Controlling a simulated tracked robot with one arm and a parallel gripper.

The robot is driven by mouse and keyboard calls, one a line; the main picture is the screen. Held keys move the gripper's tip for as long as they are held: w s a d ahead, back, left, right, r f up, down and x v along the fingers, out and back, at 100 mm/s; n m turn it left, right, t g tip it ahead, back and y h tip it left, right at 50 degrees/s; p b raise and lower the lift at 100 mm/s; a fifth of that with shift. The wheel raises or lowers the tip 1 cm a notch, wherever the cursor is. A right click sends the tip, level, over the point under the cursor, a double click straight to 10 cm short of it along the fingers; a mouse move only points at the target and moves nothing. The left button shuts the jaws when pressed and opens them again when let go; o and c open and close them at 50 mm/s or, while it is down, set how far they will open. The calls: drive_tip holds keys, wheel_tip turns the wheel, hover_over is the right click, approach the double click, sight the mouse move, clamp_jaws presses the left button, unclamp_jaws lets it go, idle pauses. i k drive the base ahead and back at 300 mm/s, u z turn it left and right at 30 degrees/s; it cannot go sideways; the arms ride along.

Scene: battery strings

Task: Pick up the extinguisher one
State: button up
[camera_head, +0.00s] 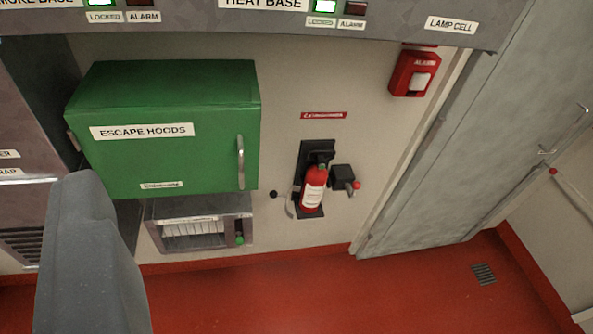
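The red fire extinguisher (313,188) hangs upright on a dark backplate (303,162) on the wall, right of centre in the head view.
A green escape hoods cabinet (190,90) and a grey box (200,237) are to the left. A dark bracket with a red knob (344,178) sits right of the extinguisher. A grey rounded shape (88,265) fills the lower left. Red floor (330,290) below is clear.

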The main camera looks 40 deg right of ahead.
sight(316, 175)
drive_tip(key=z, duration=0.4)
drive_tip(key=i, duration=0.95)
drive_tip(key=z, duration=0.8)
drive_tip(key=k, duration=0.7)
drive_tip(key=z, duration=0.2)
drive_tip(key=i, duration=0.8)
drive_tip(key=u, duration=0.15)
